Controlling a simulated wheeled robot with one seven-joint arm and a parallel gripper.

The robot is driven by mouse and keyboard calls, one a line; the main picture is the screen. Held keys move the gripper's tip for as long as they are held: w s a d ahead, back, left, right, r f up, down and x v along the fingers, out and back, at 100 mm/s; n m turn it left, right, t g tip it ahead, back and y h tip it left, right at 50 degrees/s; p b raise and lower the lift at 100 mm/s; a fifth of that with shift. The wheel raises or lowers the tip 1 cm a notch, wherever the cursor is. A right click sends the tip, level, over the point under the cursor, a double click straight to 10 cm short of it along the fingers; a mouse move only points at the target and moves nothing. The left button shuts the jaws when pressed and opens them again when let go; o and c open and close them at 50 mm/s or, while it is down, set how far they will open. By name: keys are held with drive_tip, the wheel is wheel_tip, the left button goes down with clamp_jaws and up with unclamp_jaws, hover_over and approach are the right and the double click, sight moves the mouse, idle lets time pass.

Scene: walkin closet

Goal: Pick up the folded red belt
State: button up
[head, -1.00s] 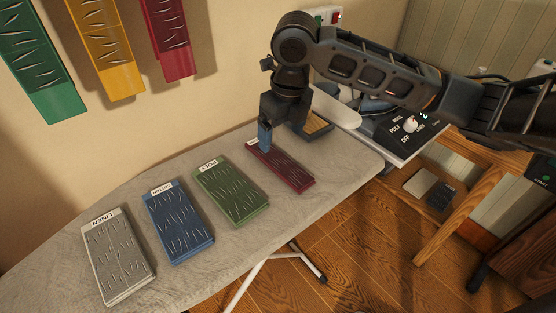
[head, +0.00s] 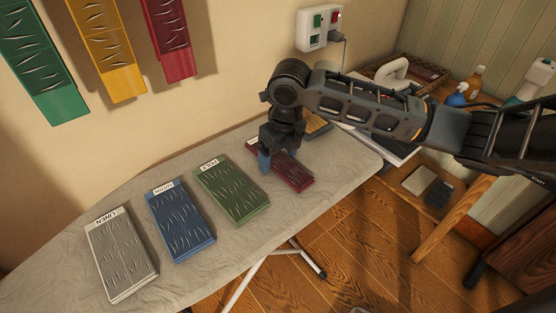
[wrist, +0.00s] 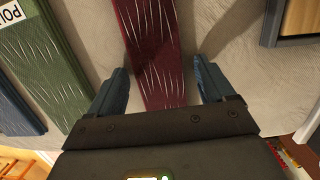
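A narrow dark red folded strip with pale slashes, matching the red belt, (head: 296,177) lies flat on the ironing board (head: 345,168). My gripper (head: 280,157) is low over its far-left half and hides part of it. In the wrist view the red strip (wrist: 153,55) runs between the two blue fingers of my gripper (wrist: 161,85). The fingers are spread, one on each side, with board surface showing between each finger and the strip. They do not grip it. I cannot tell whether the fingertips touch the board.
Green (head: 230,190), blue (head: 180,220) and grey (head: 122,255) labelled folded pieces lie in a row to the left. A wooden-edged block (head: 318,126) is just beyond the strip. A wall socket (head: 320,28) and a side table with bottles (head: 474,82) stand behind.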

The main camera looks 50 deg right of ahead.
drive_tip(key=c, duration=1)
